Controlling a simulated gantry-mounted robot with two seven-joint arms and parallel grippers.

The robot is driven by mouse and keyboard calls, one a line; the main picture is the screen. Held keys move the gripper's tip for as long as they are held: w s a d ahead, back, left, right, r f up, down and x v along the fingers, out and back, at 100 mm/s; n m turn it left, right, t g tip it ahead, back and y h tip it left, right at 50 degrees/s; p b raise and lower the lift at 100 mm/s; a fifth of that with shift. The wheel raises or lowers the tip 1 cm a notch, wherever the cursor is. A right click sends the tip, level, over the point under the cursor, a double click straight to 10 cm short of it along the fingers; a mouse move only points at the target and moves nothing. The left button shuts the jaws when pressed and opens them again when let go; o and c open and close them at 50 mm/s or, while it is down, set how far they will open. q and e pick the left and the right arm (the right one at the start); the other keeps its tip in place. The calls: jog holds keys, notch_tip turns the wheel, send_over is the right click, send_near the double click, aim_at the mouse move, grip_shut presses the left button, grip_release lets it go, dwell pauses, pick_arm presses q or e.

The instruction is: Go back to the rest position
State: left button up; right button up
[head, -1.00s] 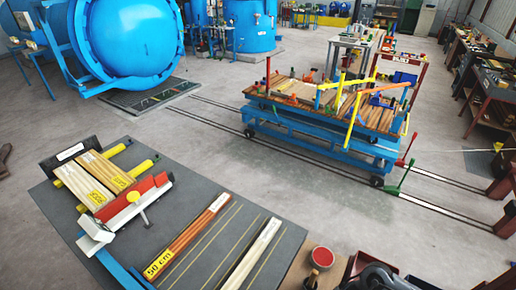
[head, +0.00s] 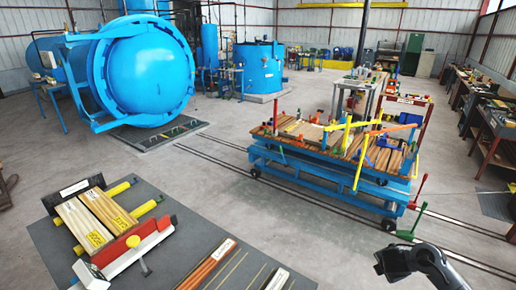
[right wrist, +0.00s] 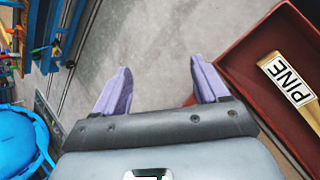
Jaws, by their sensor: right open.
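My right gripper (right wrist: 160,82) shows in the right wrist view with its two purple fingers spread wide and nothing between them. Bare concrete floor lies beyond the fingers. In the head view, a dark part of my right arm (head: 425,262) rises at the lower right, and its fingers cannot be made out there. My left gripper is in neither current view.
The blue autoclave (head: 145,75) stands at the back left. The blue cart (head: 330,180) with wooden boards stands on rails.

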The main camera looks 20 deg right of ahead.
jog(key=s+d+r+m+g+h, duration=0.25)
jog(key=d+r+m+h, duration=0.25)
jog(key=d+r+m, duration=0.85)
jog(key=s+a+f+y, duration=0.2)
jog(key=a+f, duration=0.4)
jog(key=a, duration=0.4)
jog(key=s+a+f+t+y, duration=0.1)
jog(key=s+a+f+y, duration=0.1)
jog(key=a+f, duration=0.7)
jog(key=s+a+f+y, duration=0.15)
jog(key=a+f, duration=0.25)
jog(key=a, duration=0.8)
jog(key=s+a+y, duration=0.3)
jog(key=s+a, duration=0.5)
jog(key=a, duration=0.5)
jog(key=s+a+r+t+y, duration=0.1)
jog(key=s+a+r+y, duration=0.15)
jog(key=s+a, duration=0.4)
notch_tip(320, 180, up, 21)
jog(key=w+a+p, duration=0.1)
jog(key=p, duration=1.8)
jog(key=shift+a+f+m, duration=0.15)
jog(key=shift+a+m, duration=0.05)
jog(key=shift+m, duration=0.25)
